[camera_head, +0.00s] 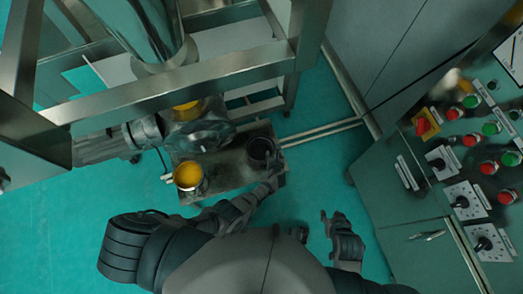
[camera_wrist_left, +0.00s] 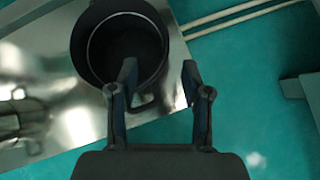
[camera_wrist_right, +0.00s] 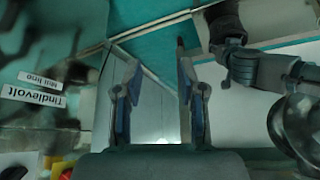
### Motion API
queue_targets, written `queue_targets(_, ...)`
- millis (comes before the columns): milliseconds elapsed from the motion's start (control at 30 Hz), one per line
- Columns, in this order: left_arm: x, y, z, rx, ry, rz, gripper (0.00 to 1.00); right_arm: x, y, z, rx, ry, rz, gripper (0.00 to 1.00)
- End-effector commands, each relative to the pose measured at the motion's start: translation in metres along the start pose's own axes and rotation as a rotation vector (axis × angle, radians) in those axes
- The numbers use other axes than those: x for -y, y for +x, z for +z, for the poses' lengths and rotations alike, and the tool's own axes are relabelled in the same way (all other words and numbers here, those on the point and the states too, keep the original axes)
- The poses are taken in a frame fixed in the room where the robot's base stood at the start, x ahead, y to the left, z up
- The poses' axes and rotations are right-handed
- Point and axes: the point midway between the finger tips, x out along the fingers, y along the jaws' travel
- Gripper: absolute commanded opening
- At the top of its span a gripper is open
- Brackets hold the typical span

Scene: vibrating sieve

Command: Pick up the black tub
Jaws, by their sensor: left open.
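The black tub (camera_head: 262,150) stands upright on the right part of a metal platform (camera_head: 228,165). In the left wrist view the tub (camera_wrist_left: 88,45) is at the upper left, and its dark inside looks empty. My left gripper (camera_head: 274,167) is open at the tub's near right side. In the left wrist view the left finger of this gripper (camera_wrist_left: 160,78) overlaps the tub's rim, and the other is outside it. Contact cannot be told. My right gripper (camera_head: 335,222) is open and empty, away from the tub, and also shows in the right wrist view (camera_wrist_right: 158,75).
A tub with yellow contents (camera_head: 188,178) stands on the platform's left part. Another yellow one (camera_head: 186,106) is partly hidden behind the metal frame (camera_head: 215,72). A control cabinet (camera_head: 425,185) with buttons stands at the right. Green floor (camera_head: 325,170) is clear between platform and cabinet.

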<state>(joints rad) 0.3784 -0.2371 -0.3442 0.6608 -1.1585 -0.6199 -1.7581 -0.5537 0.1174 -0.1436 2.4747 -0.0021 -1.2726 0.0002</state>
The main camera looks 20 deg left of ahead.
Motion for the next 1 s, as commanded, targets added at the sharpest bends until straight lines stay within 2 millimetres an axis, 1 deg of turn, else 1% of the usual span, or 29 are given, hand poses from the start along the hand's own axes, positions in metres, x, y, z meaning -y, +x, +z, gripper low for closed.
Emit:
queue_targets(33,0.000,0.006,-0.003,-0.002,0.000,0.000,0.48,0.002,0.006,-0.008,-0.051,-0.001,-0.005,0.40)
queue_targets(100,0.000,0.013,-0.004,-0.002,0.000,0.000,0.48,0.005,0.011,-0.024,-0.136,-0.002,-0.010,0.40)
queue_targets(267,0.000,0.027,-0.004,-0.003,-0.001,0.001,0.48,0.011,0.015,-0.062,-0.338,-0.003,-0.024,0.40)
queue_targets(433,0.000,0.043,-0.005,-0.004,-0.001,0.001,0.48,0.017,0.009,-0.100,-0.562,-0.001,-0.042,0.40)
queue_targets(600,0.000,0.058,-0.005,-0.004,-0.002,0.001,0.48,0.023,-0.005,-0.133,-0.785,0.005,-0.058,0.40)
queue_targets(700,0.000,0.067,-0.005,-0.004,-0.002,0.001,0.48,0.026,-0.017,-0.148,-0.914,0.010,-0.068,0.40)
queue_targets(800,0.000,0.074,-0.004,-0.002,-0.002,0.001,0.48,0.028,-0.029,-0.160,-1.024,0.015,-0.076,0.40)
queue_targets(900,0.000,0.078,-0.003,-0.002,-0.003,0.001,0.48,0.030,-0.038,-0.167,-1.101,0.020,-0.081,0.40)
queue_targets(1000,0.000,0.080,-0.001,0.000,-0.003,0.001,0.48,0.030,-0.045,-0.170,-1.143,0.022,-0.083,0.40)
